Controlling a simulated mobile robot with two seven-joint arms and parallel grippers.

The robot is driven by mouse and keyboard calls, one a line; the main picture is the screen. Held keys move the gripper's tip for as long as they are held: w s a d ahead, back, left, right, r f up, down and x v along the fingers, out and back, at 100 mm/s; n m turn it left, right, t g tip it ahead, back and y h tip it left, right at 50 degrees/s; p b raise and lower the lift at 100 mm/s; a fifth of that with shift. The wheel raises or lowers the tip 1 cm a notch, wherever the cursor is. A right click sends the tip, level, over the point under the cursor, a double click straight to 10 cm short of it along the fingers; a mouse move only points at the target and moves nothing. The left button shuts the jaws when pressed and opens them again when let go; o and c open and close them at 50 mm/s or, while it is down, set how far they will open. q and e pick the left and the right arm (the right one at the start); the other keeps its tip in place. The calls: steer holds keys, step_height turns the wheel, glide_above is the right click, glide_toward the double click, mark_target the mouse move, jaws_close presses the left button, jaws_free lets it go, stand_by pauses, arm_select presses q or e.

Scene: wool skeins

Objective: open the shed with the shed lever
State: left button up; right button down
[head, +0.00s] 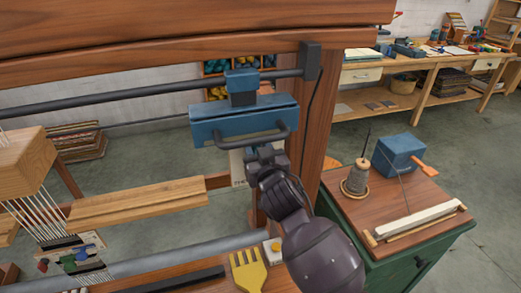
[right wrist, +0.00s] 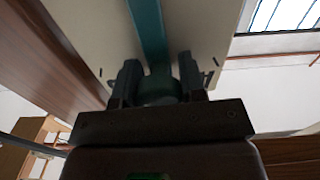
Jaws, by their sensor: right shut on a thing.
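My right gripper (head: 264,156) is at the loom's right post, just below a blue block with a dark U-shaped handle (head: 240,138). In the right wrist view my gripper (right wrist: 158,88) has both fingers closed around a dark teal, rounded piece (right wrist: 157,92), which I take for the shed lever's grip. A teal bar (right wrist: 148,30) runs up from behind it. In the head view my gripper and forearm hide most of the lever. Pale heddles or warp threads (head: 28,222) hang at the left below a wooden block; I cannot tell whether the shed is open. My left gripper is not in view.
The loom's wooden post (head: 318,130) stands close at the right. A green cabinet (head: 415,205) beyond it holds a spool (head: 356,180) and a blue box (head: 400,154). A workbench (head: 430,68) stands at the back.

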steer(key=shift+s+a+f+n+p, duration=0.2)
steer(key=shift+a+n, duration=0.5)
steer(key=shift+n, duration=0.2)
steer(key=shift+s+a+f+n+p, duration=0.25)
steer(key=shift+a+n, duration=0.45)
steer(key=shift+n, duration=0.2)
steer(key=shift+s+a+f+n+p, duration=0.15)
steer(key=shift+s+a+n+p, duration=0.05)
steer(key=shift+a+n, duration=0.6)
steer(key=c, duration=0.7)
jaws_free()
steer(key=shift+c, duration=0.2)
steer(key=shift+d, duration=0.1)
glide_toward(238, 152)
steer(key=v, duration=0.3)
steer(key=shift+s+d, duration=0.15)
steer(key=shift+s, duration=0.15)
